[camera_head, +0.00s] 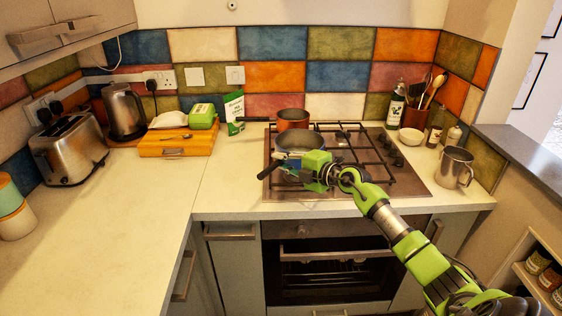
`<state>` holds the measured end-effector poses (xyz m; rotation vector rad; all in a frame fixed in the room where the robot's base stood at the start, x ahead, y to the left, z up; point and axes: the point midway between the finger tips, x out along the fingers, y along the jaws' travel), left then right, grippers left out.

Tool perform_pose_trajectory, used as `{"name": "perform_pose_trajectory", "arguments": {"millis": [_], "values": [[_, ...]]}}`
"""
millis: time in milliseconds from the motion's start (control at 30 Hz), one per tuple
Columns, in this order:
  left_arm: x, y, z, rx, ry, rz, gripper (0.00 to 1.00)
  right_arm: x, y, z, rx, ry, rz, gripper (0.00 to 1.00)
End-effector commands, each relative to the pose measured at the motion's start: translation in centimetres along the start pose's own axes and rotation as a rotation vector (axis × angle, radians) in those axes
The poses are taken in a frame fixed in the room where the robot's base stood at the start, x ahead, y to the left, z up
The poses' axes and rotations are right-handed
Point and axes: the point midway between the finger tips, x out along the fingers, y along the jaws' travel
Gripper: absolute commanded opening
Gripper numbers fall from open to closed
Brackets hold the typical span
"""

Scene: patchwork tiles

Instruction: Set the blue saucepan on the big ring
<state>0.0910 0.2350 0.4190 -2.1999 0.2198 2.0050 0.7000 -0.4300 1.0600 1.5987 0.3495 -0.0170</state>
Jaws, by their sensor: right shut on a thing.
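The blue saucepan (272,143) is over the left part of the gas hob (410,181), in front of an orange-brown pot (293,115). A dark handle (269,170) sticks out toward the front left, below the pan. My right gripper (290,163) is at the front of the saucepan and shut on it. The green gripper body hides part of the pan's front and the grip itself. I cannot tell whether the pan's base touches the grate. The big ring cannot be made out clearly. My left gripper is not in view.
A wooden box (178,142), a kettle (124,111) and a toaster (68,149) stand left. A metal mug (455,167), a white bowl (411,136) and a bottle (395,106) stand right. The left counter is largely clear.

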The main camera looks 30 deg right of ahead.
Motion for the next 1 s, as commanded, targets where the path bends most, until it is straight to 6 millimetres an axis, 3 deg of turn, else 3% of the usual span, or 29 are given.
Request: {"name": "perform_pose_trajectory", "arguments": {"millis": [233, 267, 300, 767, 1000], "values": [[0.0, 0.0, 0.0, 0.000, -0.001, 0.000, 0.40, 0.1, -0.1, 0.1, -0.004, -0.003, 0.010, 0.00], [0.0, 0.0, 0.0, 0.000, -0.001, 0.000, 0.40, 0.1, -0.6, 0.1, 0.001, 0.000, 0.000, 0.20], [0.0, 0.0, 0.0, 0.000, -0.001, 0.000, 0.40, 0.1, -0.6, 0.0, 0.001, 0.000, 0.000, 0.29], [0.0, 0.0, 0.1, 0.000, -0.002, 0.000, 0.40, -0.1, 0.2, 0.0, -0.002, 0.000, 0.000, 0.29], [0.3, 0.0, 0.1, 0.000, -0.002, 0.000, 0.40, -3.8, -0.2, 0.0, -0.002, 0.000, -0.004, 0.29]]}}
